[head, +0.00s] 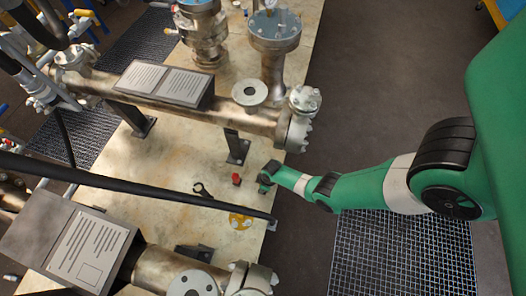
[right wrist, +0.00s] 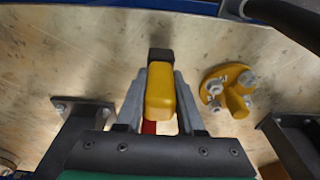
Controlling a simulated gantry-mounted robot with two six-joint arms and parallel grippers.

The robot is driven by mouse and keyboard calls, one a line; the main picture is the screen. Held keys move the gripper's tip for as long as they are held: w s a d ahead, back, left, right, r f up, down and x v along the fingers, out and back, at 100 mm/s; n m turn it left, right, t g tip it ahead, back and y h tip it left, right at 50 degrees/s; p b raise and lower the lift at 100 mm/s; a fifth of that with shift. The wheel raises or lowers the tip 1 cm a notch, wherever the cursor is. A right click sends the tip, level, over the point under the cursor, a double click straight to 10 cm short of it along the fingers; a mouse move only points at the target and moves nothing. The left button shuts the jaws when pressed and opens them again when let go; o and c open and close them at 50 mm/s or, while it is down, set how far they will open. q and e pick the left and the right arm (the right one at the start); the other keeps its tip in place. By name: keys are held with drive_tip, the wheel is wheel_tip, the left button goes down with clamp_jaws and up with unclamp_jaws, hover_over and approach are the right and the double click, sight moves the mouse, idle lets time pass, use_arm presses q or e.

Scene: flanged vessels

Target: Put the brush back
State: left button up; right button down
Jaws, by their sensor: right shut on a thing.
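My right gripper (head: 266,184) reaches in from the right, over the edge of the pale table. In the right wrist view its two grey fingers (right wrist: 160,105) are shut on a yellow block with a dark end, which I take to be the brush (right wrist: 160,92). The dark end points away from the palm. The fingers hide part of the brush's sides, and I cannot tell whether it touches the table. In the head view the brush is mostly hidden by the gripper. My left gripper is not in view.
A yellow bolted flange piece (right wrist: 228,90) lies nearby, also seen in the head view (head: 240,221). A long black bar (head: 130,186) crosses in front. A large pipe vessel (head: 232,113) stands behind on brackets.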

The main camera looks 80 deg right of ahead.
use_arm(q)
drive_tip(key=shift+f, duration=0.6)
use_arm(e)
drive_tip(key=shift+f, duration=0.6)
use_arm(q)
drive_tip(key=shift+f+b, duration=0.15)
drive_tip(key=shift+b, duration=0.25)
use_arm(e)
drive_tip(key=shift+f, duration=0.15)
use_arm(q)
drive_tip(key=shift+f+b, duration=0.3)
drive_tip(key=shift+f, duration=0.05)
use_arm(e)
drive_tip(key=shift+f, duration=0.35)
drive_tip(key=shift+c, duration=2.2)
unclamp_jaws()
drive_tip(key=o, duration=0.4)
drive_tip(key=shift+o, duration=0.2)
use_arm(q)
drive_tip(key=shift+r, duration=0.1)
use_arm(e)
drive_tip(key=shift+r, duration=0.1)
